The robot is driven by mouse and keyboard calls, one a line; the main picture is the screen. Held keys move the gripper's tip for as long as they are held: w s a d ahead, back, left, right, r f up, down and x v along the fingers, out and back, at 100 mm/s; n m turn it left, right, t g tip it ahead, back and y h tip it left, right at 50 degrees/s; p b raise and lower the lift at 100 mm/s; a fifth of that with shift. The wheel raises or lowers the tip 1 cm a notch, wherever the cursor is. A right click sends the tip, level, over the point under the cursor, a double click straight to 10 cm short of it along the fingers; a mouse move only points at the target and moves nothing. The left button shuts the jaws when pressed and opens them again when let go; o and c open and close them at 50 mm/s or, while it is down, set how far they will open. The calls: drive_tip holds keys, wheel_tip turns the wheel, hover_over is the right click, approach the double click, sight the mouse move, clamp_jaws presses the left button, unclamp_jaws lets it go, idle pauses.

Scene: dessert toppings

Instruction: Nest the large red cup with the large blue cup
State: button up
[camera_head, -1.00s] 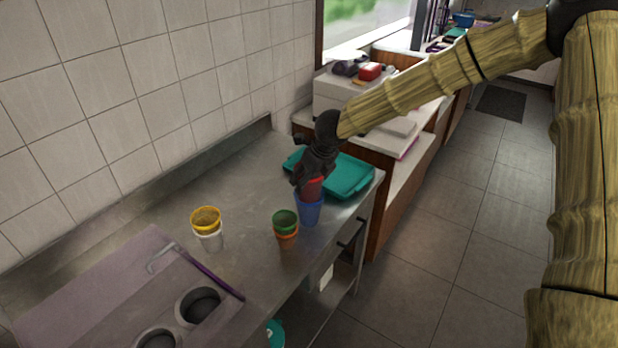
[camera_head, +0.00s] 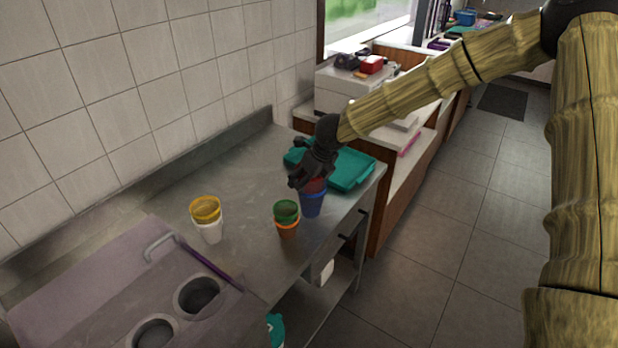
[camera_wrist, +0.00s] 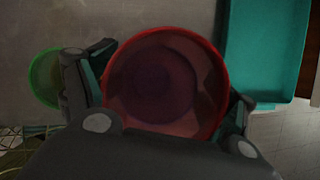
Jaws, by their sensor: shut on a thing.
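The large red cup (camera_head: 314,184) sits inside the large blue cup (camera_head: 313,204), with only its upper part showing above the blue rim in the head view. The blue cup stands upright on the metal counter near its right edge. My gripper (camera_head: 309,180) is over the cups, shut on the red cup. In the wrist view the red cup (camera_wrist: 166,82) is seen from above, open end up, with my gripper's fingers on either side of it. The blue cup is hidden in the wrist view.
A green cup (camera_head: 286,209) is nested in an orange cup (camera_head: 287,229) just left. A yellow cup (camera_head: 206,207) is nested in a white cup (camera_head: 210,231) farther left. A teal tray (camera_head: 347,172) lies behind my gripper. The metal counter (camera_head: 250,195) between them is clear.

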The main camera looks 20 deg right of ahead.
drive_tip(key=o, duration=1.1)
drive_tip(key=shift+s+d+f, duration=0.15)
drive_tip(key=shift+f, duration=0.25)
drive_tip(key=shift+s+d+f, duration=0.15)
drive_tip(key=shift+f, duration=0.25)
drive_tip(key=shift+o, duration=0.7)
drive_tip(key=shift+w+d, duration=0.2)
drive_tip(key=shift+w, duration=0.05)
drive_tip(key=shift+a+r, duration=0.3)
drive_tip(key=shift+w+d, duration=0.1)
wheel_tip(320, 180, up, 9)
drive_tip(key=p, duration=0.8)
drive_tip(key=shift+p, duration=0.4)
